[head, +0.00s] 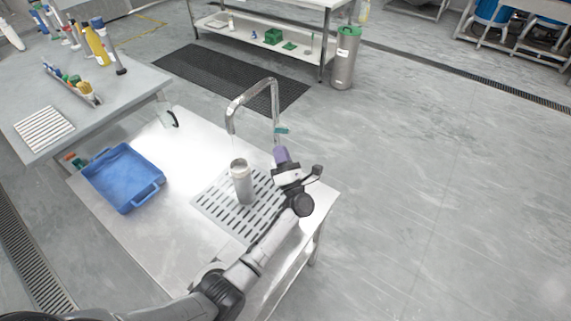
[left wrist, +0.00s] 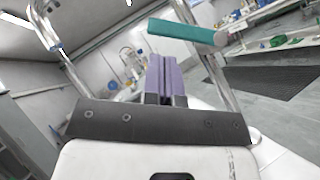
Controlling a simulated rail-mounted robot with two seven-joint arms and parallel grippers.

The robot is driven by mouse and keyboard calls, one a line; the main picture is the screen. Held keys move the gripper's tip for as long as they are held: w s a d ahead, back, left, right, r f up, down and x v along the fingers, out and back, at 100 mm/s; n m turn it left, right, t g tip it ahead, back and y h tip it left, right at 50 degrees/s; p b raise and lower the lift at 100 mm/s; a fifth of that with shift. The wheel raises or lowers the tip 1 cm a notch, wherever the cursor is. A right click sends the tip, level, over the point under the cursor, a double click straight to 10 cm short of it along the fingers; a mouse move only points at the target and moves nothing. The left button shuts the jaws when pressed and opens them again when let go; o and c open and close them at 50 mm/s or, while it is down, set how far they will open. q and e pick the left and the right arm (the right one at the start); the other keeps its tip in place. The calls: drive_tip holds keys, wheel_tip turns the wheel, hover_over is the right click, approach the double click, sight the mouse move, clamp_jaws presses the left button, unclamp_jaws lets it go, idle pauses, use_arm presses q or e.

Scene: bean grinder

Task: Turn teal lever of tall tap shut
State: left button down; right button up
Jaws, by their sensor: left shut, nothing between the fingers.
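The tall tap (head: 251,88) is a chrome gooseneck standing at the right side of the steel table. Its teal lever (head: 282,131) sticks out sideways near the lower part of the upright pipe; the lever also shows large in the left wrist view (left wrist: 182,30). My left gripper (head: 281,153) has purple fingers, shut and empty, just below the lever. In the left wrist view the fingertips (left wrist: 166,62) are below the lever, apparently apart from it. A grey metal canister (head: 241,184) stands upright under the spout, and a thin stream seems to run into it. My right gripper is not in view.
The canister stands on a slotted drain grate (head: 213,206). A side table (head: 125,84) with bottles is at upper left. Open floor lies to the right.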

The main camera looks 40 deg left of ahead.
sight(282, 131)
use_arm(q)
drive_tip(key=shift+x, duration=1.6)
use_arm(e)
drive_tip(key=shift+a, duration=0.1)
use_arm(q)
drive_tip(key=shift+r, duration=0.1)
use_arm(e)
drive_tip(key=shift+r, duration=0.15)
